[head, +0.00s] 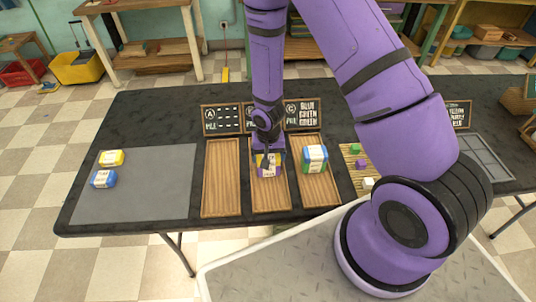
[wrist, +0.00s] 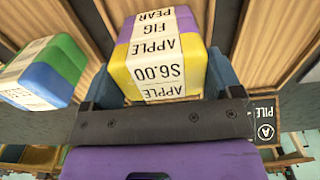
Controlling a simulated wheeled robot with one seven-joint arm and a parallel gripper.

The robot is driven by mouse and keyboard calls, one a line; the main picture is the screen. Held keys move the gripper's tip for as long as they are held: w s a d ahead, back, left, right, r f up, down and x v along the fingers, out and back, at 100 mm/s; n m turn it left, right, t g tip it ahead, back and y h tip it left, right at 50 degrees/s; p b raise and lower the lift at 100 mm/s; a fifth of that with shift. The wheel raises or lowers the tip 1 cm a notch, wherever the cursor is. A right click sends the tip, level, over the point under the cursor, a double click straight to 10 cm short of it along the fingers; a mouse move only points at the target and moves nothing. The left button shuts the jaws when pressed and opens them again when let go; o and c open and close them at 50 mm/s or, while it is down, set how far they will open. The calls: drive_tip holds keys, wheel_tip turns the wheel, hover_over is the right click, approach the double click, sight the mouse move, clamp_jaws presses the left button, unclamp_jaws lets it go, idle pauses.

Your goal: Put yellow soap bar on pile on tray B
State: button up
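My gripper (head: 266,156) is over tray B (head: 284,204), the middle wooden tray. In the wrist view its blue-grey fingers (wrist: 162,85) lie along both sides of a yellow soap bar (wrist: 118,68), with no clear gap. The bar has a white band reading APPLE and $6.00. A purple soap bar (wrist: 183,20) lies directly beneath it, seemingly touching, with a FIG band. A little green shows beyond, beside a PEAR band. The head view shows yellow and purple below the gripper, partly hidden by it.
Empty tray A (head: 221,180) is left of tray B. Tray C (head: 318,190) on the right holds a blue and green pile (head: 314,158). A grey mat (head: 140,195) holds another yellow bar (head: 111,158) and a blue bar (head: 103,179). Small cubes (head: 361,165) stand further right.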

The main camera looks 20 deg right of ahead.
drive_tip(key=shift+o, duration=1.2)
drive_tip(key=s+d+r+n+t, duration=0.1)
drive_tip(key=s+d+r, duration=0.1)
drive_tip(key=r, duration=1.5)
drive_tip(key=s+d+r+t, duration=0.2)
drive_tip(key=d+r, duration=0.1)
drive_tip(key=r, duration=1.4)
drive_tip(key=s+d+r+n+t, duration=0.2)
drive_tip(key=s+r, duration=1.3)
drive_tip(key=s, duration=0.2)
drive_tip(key=shift+n, duration=0.3)
drive_tip(key=shift+f, duration=0.1)
